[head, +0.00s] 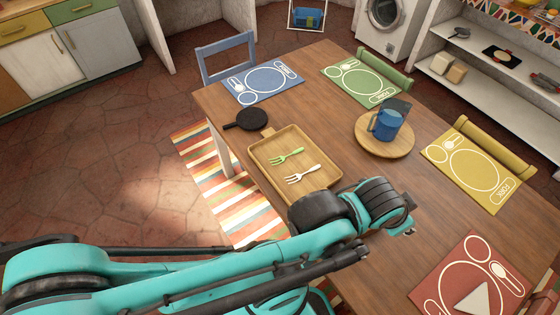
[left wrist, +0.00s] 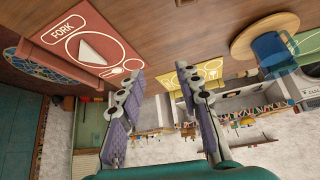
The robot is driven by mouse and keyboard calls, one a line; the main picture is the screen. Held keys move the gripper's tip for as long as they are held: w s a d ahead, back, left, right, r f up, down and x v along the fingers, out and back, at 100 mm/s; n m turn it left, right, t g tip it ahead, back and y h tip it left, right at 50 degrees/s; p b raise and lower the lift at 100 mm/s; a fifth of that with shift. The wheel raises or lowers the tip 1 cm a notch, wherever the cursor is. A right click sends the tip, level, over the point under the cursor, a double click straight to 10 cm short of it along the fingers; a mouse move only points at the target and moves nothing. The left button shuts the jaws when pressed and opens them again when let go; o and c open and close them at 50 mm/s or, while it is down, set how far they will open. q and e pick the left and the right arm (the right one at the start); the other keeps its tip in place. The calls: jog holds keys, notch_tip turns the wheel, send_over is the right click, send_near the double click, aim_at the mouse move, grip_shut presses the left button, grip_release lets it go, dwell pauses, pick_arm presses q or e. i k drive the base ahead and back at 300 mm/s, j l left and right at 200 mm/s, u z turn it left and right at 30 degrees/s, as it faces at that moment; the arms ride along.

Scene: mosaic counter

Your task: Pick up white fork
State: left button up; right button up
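The white fork (head: 303,174) lies in a wooden tray (head: 264,167) on the table, shown in the head view. My right gripper is in neither view.
A black pan (head: 251,119) lies by the tray's far end. A blue mug (head: 386,124) stands on a round wooden board (head: 368,144). Blue (head: 250,94), green (head: 340,91), yellow (head: 440,154) and red (head: 437,277) placemats lie around the table.

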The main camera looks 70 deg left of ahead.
aim_at(299, 176)
jog(key=j+u, duration=0.1)
jog(key=u, duration=0.4)
jog(key=k+j+u, duration=0.1)
jog(key=u, duration=0.35)
jog(key=j+u, duration=0.1)
jog(key=u, duration=0.4)
jog(key=j+u, duration=0.1)
jog(key=u, duration=0.35)
